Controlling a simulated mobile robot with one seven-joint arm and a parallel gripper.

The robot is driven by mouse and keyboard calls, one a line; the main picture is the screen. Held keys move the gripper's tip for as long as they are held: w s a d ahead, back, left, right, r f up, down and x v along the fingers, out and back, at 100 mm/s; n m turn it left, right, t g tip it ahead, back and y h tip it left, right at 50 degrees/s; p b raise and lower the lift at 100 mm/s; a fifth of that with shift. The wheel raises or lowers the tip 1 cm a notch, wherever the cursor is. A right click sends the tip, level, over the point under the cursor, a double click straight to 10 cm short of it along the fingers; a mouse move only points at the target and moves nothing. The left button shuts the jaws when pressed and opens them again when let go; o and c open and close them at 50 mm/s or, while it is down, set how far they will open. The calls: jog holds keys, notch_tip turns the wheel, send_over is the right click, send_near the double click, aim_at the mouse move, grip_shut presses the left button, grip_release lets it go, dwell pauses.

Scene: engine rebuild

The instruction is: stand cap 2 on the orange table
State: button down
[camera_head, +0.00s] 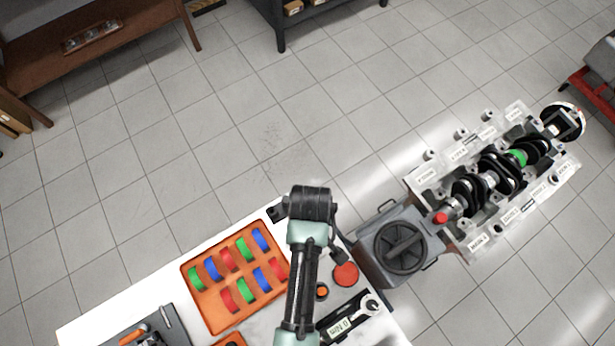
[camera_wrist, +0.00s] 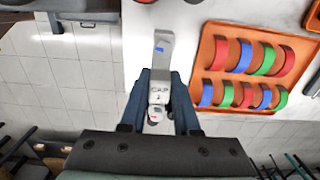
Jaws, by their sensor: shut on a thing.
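My gripper (camera_wrist: 161,80) shows in the wrist view with its two dark blue fingers closed on a grey metal cap (camera_wrist: 159,93). In the head view my arm hides the fingers and the cap. A reddish-brown wooden table (camera_head: 135,22) stands at the upper left of the head view, apart from my gripper, with a small tray of parts on it.
An orange tray (camera_head: 203,310) of coloured half-ring shells lies on the white worktop (camera_head: 85,330), left of my arm. An engine block (camera_head: 470,245) with a crankshaft stands at the right, beside a grey box-like unit (camera_head: 368,240). Open tiled floor lies between worktop and wooden table.

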jog(key=shift+w+f, duration=0.2)
jog(key=shift+f, duration=2.55)
jog(key=shift+f, duration=0.1)
jog(key=c, duration=0.6)
grip_release()
jog(key=shift+s, duration=0.1)
jog(key=shift+c, duration=0.2)
